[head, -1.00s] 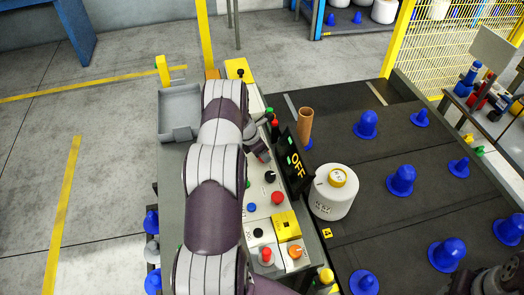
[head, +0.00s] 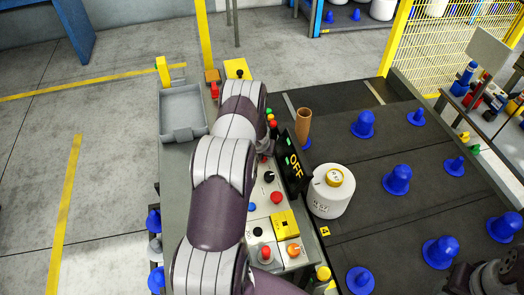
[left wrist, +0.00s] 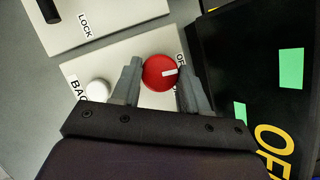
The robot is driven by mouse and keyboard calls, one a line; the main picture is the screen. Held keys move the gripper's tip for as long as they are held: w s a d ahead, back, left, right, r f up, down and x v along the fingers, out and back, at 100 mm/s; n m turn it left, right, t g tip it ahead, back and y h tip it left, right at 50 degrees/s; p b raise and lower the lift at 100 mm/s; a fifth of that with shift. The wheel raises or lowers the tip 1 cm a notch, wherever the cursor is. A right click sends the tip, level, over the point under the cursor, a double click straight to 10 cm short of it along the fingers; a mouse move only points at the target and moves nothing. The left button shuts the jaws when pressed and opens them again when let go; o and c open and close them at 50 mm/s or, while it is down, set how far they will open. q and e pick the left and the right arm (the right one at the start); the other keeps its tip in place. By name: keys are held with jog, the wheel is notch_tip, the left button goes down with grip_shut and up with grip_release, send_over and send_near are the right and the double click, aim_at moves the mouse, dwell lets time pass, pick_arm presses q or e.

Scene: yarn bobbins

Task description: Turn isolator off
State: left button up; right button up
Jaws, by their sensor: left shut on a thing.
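The isolator knob (left wrist: 158,72) is a round red dial with a white mark, in the left wrist view. The mark points right, toward a partly hidden label starting "OF". My left gripper (left wrist: 156,80) has its two fingers on either side of the knob, shut on it. In the head view my left arm hides the knob and this gripper. A black display (head: 293,163) reads "OFF" in yellow; it also shows in the left wrist view (left wrist: 270,145). A dark part of my right arm shows at the bottom right of the head view; its jaws cannot be made out.
A white button (left wrist: 97,90) sits left of the knob. The console holds a red button (head: 277,197), a black knob and a yellow box (head: 284,222). A grey tray (head: 182,95) is at the left. A white bobbin (head: 325,200) and several blue cones stand right of the display.

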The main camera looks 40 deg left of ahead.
pick_arm(q)
jog(key=shift+n+p, duration=0.3)
jog(key=shift+n, duration=0.3)
jog(key=o, duration=1)
jog(key=v, duration=0.5)
jog(key=shift+b, duration=0.4)
jog(key=v, duration=0.3)
jog(key=p+v, duration=0.1)
jog(key=v, duration=0.3)
jog(key=shift+d+r, duration=0.25)
jog(key=shift+d, duration=0.05)
